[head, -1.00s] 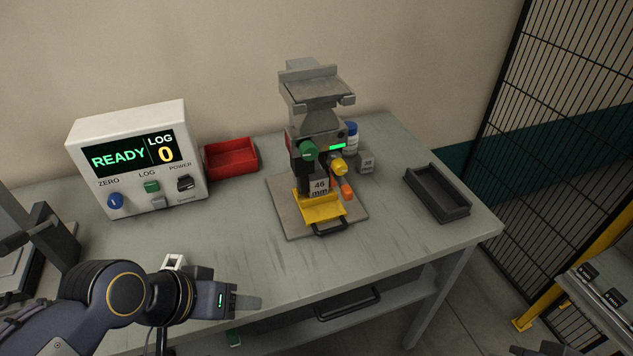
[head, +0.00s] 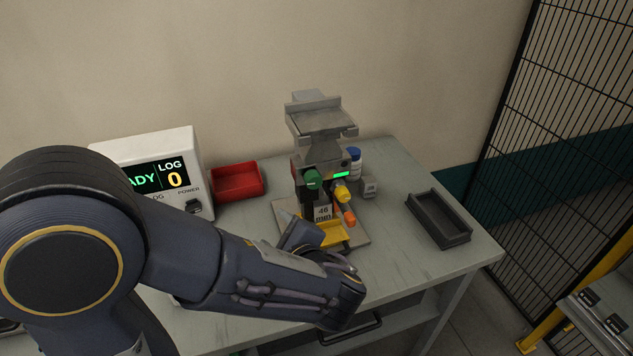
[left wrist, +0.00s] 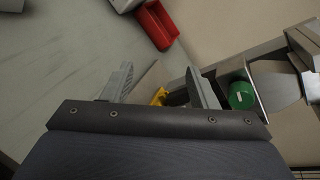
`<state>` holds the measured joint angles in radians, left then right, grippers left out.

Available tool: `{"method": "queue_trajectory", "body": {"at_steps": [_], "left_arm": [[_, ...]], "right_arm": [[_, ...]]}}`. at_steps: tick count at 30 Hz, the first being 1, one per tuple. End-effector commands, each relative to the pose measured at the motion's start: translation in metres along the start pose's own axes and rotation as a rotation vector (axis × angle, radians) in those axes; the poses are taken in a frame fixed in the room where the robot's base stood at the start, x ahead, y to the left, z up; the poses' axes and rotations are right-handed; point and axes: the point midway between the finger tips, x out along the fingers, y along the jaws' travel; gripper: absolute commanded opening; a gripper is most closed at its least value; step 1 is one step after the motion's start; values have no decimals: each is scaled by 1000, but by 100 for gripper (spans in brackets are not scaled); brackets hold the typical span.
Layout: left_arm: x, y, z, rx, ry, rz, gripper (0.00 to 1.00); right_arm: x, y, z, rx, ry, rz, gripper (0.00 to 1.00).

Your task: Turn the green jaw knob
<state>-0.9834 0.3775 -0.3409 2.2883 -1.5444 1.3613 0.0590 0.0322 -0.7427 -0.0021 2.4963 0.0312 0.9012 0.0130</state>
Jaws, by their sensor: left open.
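The green jaw knob (head: 313,179) is on the front left of the grey clamp (head: 322,120), above the "46 mm" label. In the left wrist view the green knob (left wrist: 241,95) is at the right, just outside the right-hand finger. My left gripper (head: 302,234) reaches in low in front of the clamp, near its yellow tray (head: 338,232), and partly hides the base. In the left wrist view my left gripper (left wrist: 160,84) has its fingers apart with nothing held between them. It is below the knob and not visibly touching it. My right gripper is in neither view.
A yellow knob (head: 343,193) and an orange-tipped lever (head: 349,217) sit right of the green knob. A red bin (head: 237,181) and a READY display box (head: 150,150), partly hidden by my arm, stand left. A dark tray (head: 438,218) lies right on the table.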

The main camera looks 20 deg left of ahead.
Motion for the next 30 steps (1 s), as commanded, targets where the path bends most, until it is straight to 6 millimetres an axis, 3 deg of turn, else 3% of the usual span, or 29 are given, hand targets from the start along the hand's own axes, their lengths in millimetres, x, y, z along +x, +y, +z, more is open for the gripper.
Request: {"method": "queue_trajectory", "body": {"at_steps": [1, 3, 8, 11, 21, 30], "left_arm": [[-15, -25, -12, 69, -16, -129, 53], [-31, -50, -25, 126, -36, -269, 53], [-50, -76, -39, 182, -56, -421, 53], [-44, -82, -39, 184, -58, -431, 53], [5, -103, -38, 185, -57, -425, 53], [18, -108, -39, 184, -54, -427, 53]], "right_arm": [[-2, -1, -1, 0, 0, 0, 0], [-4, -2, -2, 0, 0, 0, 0], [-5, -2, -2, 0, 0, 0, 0], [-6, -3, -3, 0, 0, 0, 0], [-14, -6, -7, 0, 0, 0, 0], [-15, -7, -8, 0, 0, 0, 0]]}}
